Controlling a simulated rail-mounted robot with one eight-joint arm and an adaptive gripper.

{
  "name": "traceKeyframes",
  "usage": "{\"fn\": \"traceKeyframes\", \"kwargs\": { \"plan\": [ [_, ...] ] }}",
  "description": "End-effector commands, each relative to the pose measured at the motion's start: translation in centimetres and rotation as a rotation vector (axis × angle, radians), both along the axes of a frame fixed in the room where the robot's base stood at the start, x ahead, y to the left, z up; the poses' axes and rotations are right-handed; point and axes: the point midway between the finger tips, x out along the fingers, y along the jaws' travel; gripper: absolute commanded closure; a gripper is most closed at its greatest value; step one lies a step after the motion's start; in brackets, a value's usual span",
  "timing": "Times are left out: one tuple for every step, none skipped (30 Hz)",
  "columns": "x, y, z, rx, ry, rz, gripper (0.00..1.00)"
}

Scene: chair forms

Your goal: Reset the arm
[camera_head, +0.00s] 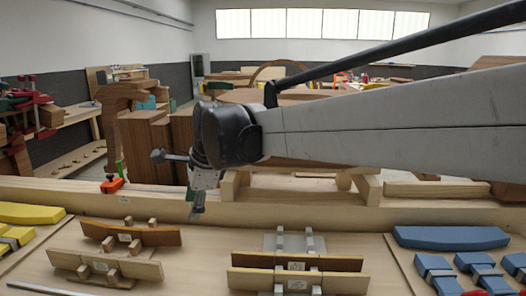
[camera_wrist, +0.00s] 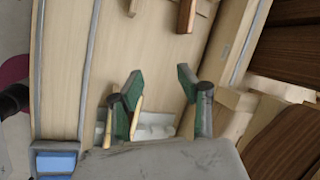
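My gripper (camera_head: 197,203) hangs from the grey arm near the middle of the head view, above the bench's raised rear beam. In the wrist view my gripper (camera_wrist: 160,85) has its two green-padded fingers well apart, with nothing between them. A pale grey holder (camera_wrist: 148,128) lies below and beyond the fingers in the wrist view. I cannot tell exactly how high the fingers are above it.
The bench holds wooden slats (camera_head: 130,233) in holders at left, more slats (camera_head: 297,262) at centre, blue pieces (camera_head: 450,237) at right and yellow pieces (camera_head: 30,213) at left. An orange clamp (camera_head: 112,185) stands on the rear beam (camera_head: 330,207). Dark wooden blocks (camera_head: 150,140) stand behind.

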Motion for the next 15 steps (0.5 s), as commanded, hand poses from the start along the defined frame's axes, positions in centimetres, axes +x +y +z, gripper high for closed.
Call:
{"fn": "traceKeyframes", "kwargs": {
  "plan": [
    [-0.5,-2.5,0.2,-0.018,-0.034,0.031,0.65],
    [-0.8,-3.8,0.4,-0.031,-0.055,0.054,0.65],
    [-1.2,-5.5,0.5,-0.049,-0.084,0.086,0.65],
    [-1.5,-6.8,0.6,-0.064,-0.104,0.109,0.65],
    [-1.9,-8.0,0.6,-0.079,-0.124,0.134,0.65],
    [-2.5,-9.6,0.6,-0.1,-0.151,0.164,0.65],
    [-2.9,-10.8,0.6,-0.116,-0.171,0.189,0.65],
    [-3.3,-12.0,0.6,-0.132,-0.19,0.212,0.65],
    [-3.9,-13.5,0.5,-0.155,-0.215,0.244,0.65],
    [-4.4,-14.7,0.4,-0.174,-0.233,0.267,0.65],
    [-5.0,-15.8,0.3,-0.192,-0.251,0.293,0.65],
    [-5.7,-17.3,0.1,-0.217,-0.275,0.323,0.65],
    [-6.2,-18.3,0.0,-0.236,-0.292,0.348,0.65],
    [-6.8,-19.3,-0.2,-0.256,-0.307,0.371,0.65],
    [-7.6,-20.7,-0.5,-0.284,-0.328,0.404,0.65]
  ]
}}
